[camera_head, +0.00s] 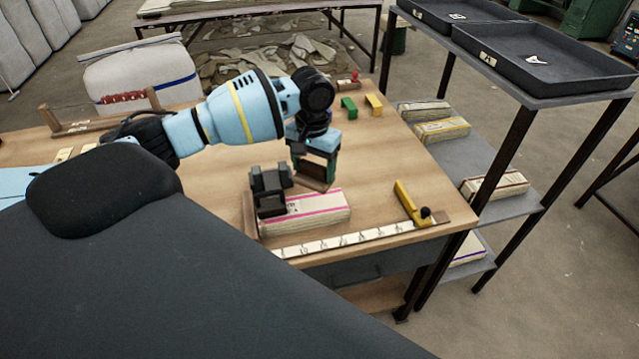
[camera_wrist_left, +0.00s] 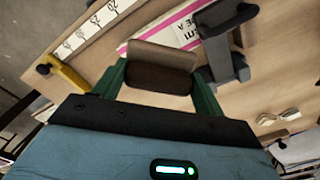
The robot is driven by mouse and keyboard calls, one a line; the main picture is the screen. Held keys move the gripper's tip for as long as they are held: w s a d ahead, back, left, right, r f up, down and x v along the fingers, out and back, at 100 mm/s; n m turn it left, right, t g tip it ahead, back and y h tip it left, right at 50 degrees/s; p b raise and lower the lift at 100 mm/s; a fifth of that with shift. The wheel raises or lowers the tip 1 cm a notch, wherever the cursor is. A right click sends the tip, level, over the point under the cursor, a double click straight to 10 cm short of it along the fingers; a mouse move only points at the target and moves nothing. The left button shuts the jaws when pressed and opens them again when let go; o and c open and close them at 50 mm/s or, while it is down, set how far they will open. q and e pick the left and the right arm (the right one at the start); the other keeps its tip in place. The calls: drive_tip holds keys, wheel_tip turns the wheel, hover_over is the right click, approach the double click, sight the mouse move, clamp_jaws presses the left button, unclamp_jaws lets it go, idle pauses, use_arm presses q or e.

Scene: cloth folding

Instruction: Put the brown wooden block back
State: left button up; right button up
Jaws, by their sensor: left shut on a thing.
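My left gripper (camera_head: 314,170) is shut on the brown wooden block (camera_head: 316,182), fingers pointing down over the wooden table (camera_head: 395,160). The left wrist view shows the block (camera_wrist_left: 158,77) between the two green fingers (camera_wrist_left: 160,88). The block is just behind a folded white cloth (camera_head: 310,212) with a pink stripe; I cannot tell whether it touches the cloth or table. A black clamp-like fixture (camera_head: 268,192) stands at the cloth's left end. My right gripper is not in view.
A white ruler strip (camera_head: 345,240) runs along the table's front edge, with a yellow stop (camera_head: 411,203) at its right. Small green (camera_head: 349,107) and yellow (camera_head: 374,105) blocks lie farther back. A shelf rack (camera_head: 540,100) stands to the right. Bare tabletop lies right of the gripper.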

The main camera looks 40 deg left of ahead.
use_arm(q)
drive_tip(key=s+d+r, duration=0.1)
drive_tip(key=s+d, duration=0.2)
drive_tip(key=d, duration=0.6)
drive_tip(key=s+d+r, duration=0.1)
drive_tip(key=s+d, duration=0.3)
drive_tip(key=d, duration=0.5)
drive_tip(key=s+d+r+m, duration=0.1)
drive_tip(key=s+d, duration=0.2)
drive_tip(key=d, duration=0.7)
drive_tip(key=shift+s, duration=0.2)
drive_tip(key=shift+a+r, duration=0.1)
drive_tip(key=shift+a, duration=0.05)
